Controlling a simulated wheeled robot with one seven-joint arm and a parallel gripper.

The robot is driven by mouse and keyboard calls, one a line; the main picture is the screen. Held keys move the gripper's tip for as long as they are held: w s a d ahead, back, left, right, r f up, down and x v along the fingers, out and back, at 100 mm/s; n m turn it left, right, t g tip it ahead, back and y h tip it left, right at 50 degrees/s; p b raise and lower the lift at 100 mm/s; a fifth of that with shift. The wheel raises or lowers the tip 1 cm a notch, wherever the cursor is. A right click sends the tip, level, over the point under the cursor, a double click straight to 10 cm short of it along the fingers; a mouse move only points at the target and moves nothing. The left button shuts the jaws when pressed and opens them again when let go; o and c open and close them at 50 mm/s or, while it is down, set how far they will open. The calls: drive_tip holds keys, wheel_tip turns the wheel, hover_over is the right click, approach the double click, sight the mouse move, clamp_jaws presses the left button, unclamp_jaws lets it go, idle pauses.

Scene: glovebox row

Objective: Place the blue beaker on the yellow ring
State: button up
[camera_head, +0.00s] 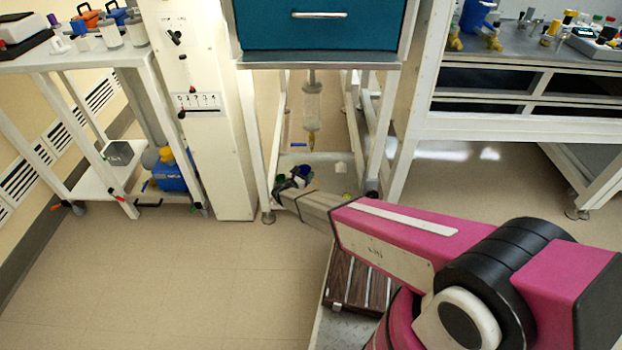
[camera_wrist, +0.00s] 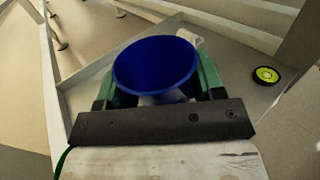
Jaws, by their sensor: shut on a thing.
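The blue beaker (camera_wrist: 155,68) is held between the green fingers of my gripper (camera_wrist: 157,82) in the wrist view, its open mouth facing the camera. In the head view, my gripper (camera_head: 293,180) and the blue beaker (camera_head: 304,171) show small over the low shelf of the middle stand. The yellow ring (camera_wrist: 266,75), on a dark round disc, lies on the shelf to the right of the gripper in the wrist view, apart from the beaker. The beaker's base and its height above the shelf are hidden.
A small white object (camera_wrist: 190,38) shows just behind the beaker's right rim. The pale shelf (camera_wrist: 232,52) has a raised edge, with stand legs around it. A hanging clear cylinder (camera_head: 312,103) is above the shelf. The shelf around the ring looks clear.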

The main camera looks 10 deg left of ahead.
drive_tip(key=w+f, duration=0.1)
drive_tip(key=w+d+f, duration=0.1)
drive_tip(key=w, duration=0.1)
drive_tip(key=w+d+f, duration=0.1)
drive_tip(key=w, duration=0.1)
drive_tip(key=shift+f, duration=0.15)
drive_tip(key=shift+d+f, duration=0.1)
drive_tip(key=shift+f, duration=1.9)
drive_tip(key=shift+f, duration=0.15)
drive_tip(key=o, duration=0.9)
drive_tip(key=shift+r, duration=0.2)
